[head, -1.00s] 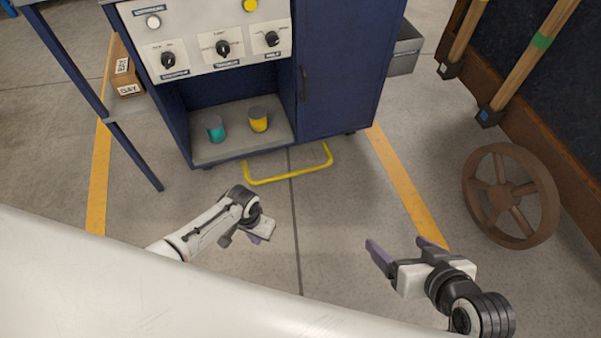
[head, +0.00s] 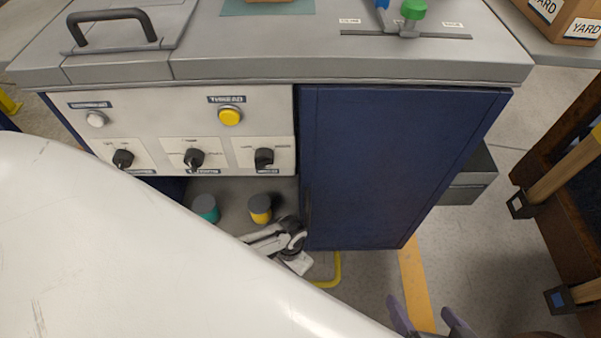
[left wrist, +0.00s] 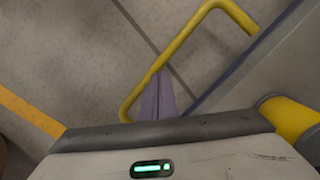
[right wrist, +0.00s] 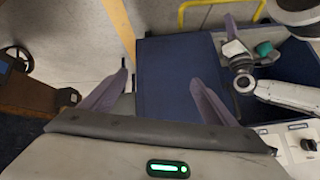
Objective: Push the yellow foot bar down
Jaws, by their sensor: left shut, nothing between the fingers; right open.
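The yellow foot bar (head: 333,272) is low at the base of the blue cabinet, partly hidden in the head view by my left gripper (head: 300,263) and my white body. The left wrist view shows the bar (left wrist: 183,45) as a bent tube above the floor. My left gripper's closed fingertips (left wrist: 157,76) overlap the bar's long section there; I cannot tell whether they touch it. The bar (right wrist: 188,8) also shows at the top of the right wrist view, near the left gripper (right wrist: 231,27). My right gripper (head: 422,308) is open and empty, in front of the cabinet's right side.
The blue cabinet (head: 385,170) has a panel with knobs and a yellow button (head: 230,117). A teal pot (head: 205,208) and a yellow pot (head: 260,209) stand on its low shelf. A grey bin (head: 470,180) is at its right side. Floor beside the orange stripe (head: 413,285) is clear.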

